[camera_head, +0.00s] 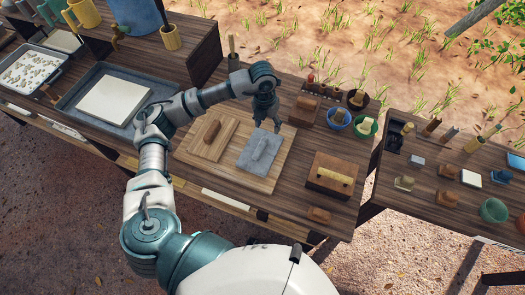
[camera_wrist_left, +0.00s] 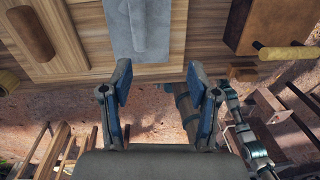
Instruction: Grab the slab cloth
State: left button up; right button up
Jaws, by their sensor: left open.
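The slab cloth, as I take it, is a grey flat piece (camera_head: 246,163) with a raised ridge along its middle. It lies on the right part of a light wooden board (camera_head: 230,181). It also shows at the top middle of the left wrist view (camera_wrist_left: 153,28), beyond my fingertips. My left gripper (camera_head: 266,124) is above the cloth's far end, pointing down. In the left wrist view its two blue-grey fingers (camera_wrist_left: 158,78) stand apart with nothing between them. I cannot tell its exact height over the cloth. My right gripper is not in view.
A brown wooden piece (camera_head: 212,131) lies left of the cloth on the board. A brown block with a light roller (camera_head: 332,176) stands to the right. Blue (camera_head: 338,119) and green-rimmed bowls are behind it. A grey tray with a white slab (camera_head: 112,101) is at left.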

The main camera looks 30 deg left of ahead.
pick_arm(q)
jog(key=a+y, duration=0.1)
jog(key=a, duration=0.2)
jog(key=p, duration=0.1)
send_over(261, 147)
jog(key=f, duration=1)
jog(key=shift+w+a+f, duration=0.25)
jog(key=shift+a+f, duration=0.05)
jog(key=shift+f, duration=0.05)
jog(key=shift+d+f, duration=0.2)
jog(key=shift+f, duration=0.35)
jog(key=f, duration=0.2)
jog(key=f+p, duration=0.1)
jog(key=f, duration=0.1)
jog(key=shift+s+a+f, duration=0.1)
jog(key=shift+s+f, duration=0.1)
jog(key=shift+f, duration=0.1)
jog(key=shift+a+f, duration=0.1)
jog(key=shift+f, duration=0.15)
jog(key=c, duration=0.3)
jog(key=shift+d, duration=0.2)
jog(key=c, duration=0.8)
grip_shut()
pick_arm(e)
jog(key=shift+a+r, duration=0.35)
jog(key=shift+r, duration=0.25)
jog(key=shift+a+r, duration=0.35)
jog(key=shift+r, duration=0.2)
